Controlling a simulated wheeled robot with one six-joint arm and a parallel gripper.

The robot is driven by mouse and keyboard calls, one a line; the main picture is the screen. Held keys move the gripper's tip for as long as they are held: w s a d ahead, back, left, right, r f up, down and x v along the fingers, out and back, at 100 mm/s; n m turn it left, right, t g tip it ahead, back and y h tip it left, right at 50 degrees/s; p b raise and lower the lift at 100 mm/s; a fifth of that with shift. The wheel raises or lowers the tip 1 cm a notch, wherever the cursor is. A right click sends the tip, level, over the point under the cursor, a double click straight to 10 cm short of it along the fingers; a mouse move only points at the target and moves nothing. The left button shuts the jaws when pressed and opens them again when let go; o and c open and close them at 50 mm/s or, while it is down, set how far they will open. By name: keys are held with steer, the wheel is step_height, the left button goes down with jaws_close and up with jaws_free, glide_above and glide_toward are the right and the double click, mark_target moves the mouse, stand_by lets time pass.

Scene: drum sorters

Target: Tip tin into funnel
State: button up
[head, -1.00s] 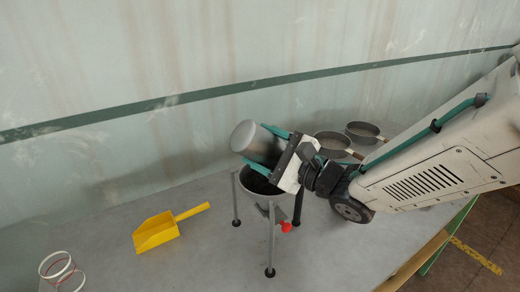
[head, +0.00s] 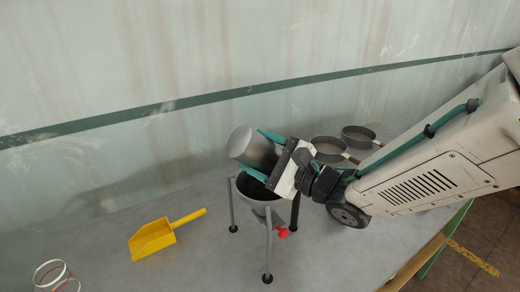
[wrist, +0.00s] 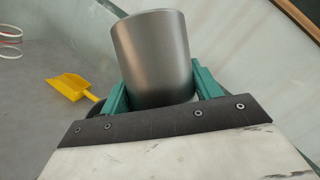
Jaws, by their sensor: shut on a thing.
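A grey metal tin (head: 252,146) is held tilted on its side above the funnel in the head view. It also fills the middle of the wrist view (wrist: 152,58). My gripper (head: 268,151) is shut on it, with a teal finger on each side of the tin in the wrist view (wrist: 155,92).
A yellow scoop (head: 155,238) lies on the grey table (head: 190,262) left of the funnel. Wire-like rings (head: 52,274) stand at the front left. Two round sieves (head: 327,149) (head: 358,136) with handles lie behind my arm. The wall runs close behind the table.

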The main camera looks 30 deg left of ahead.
mark_target(231, 156)
stand_by(0.3)
